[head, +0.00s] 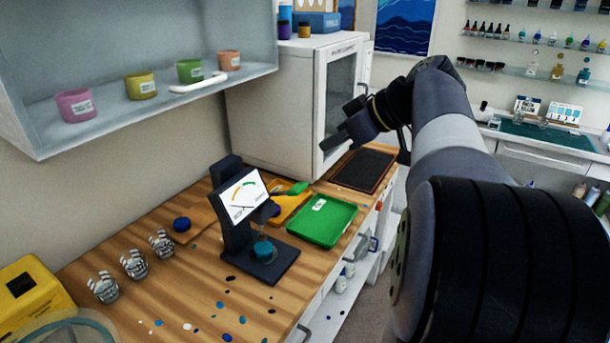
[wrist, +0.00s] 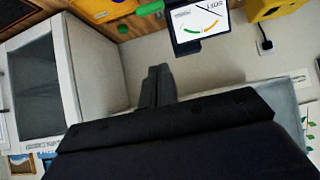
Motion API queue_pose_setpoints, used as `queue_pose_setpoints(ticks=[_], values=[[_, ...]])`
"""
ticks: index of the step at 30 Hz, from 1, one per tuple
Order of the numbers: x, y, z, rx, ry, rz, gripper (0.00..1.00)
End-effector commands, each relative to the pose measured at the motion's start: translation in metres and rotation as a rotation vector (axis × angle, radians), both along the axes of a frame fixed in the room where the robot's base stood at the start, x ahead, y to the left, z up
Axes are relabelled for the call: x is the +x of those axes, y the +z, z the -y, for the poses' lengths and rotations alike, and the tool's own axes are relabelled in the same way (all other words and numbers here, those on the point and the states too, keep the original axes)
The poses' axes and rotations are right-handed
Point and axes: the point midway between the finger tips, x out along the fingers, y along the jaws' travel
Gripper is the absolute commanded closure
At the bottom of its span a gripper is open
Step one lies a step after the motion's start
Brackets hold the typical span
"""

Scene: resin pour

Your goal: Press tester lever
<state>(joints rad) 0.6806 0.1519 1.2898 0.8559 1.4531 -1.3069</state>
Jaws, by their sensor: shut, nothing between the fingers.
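The tester (head: 231,220) is a black stand with a white dial face on the wooden counter in the head view. A small teal piece (head: 263,248) sits on its base under the probe. Its lever has a green handle (head: 294,189) that sticks out to the right of the dial. In the wrist view the dial face (wrist: 198,20) and green handle (wrist: 150,8) show upside down at the top edge. My gripper (head: 340,138) is shut and empty, above and to the right of the tester, in front of the white cabinet. Its closed fingers (wrist: 157,86) are apart from the lever.
A green tray (head: 323,222) and an orange-yellow tray (head: 286,206) lie right of the tester. A white cabinet (head: 270,112) stands behind. A wall shelf (head: 150,110) with several small pots hangs at left. Several silver-striped cups and a yellow box (head: 35,288) occupy the counter's left.

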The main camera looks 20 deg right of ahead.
Motion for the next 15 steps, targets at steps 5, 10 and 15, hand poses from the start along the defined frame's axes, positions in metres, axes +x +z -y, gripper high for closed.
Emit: queue_pose_setpoints(ticks=[5, 10, 15], values=[[0.001, -0.001, -0.001, 0.001, -0.001, -0.001, 1.00], [0.010, -0.010, -0.008, 0.003, 0.000, -0.002, 1.00], [0.031, -0.031, -0.024, 0.004, 0.003, -0.004, 1.00]])
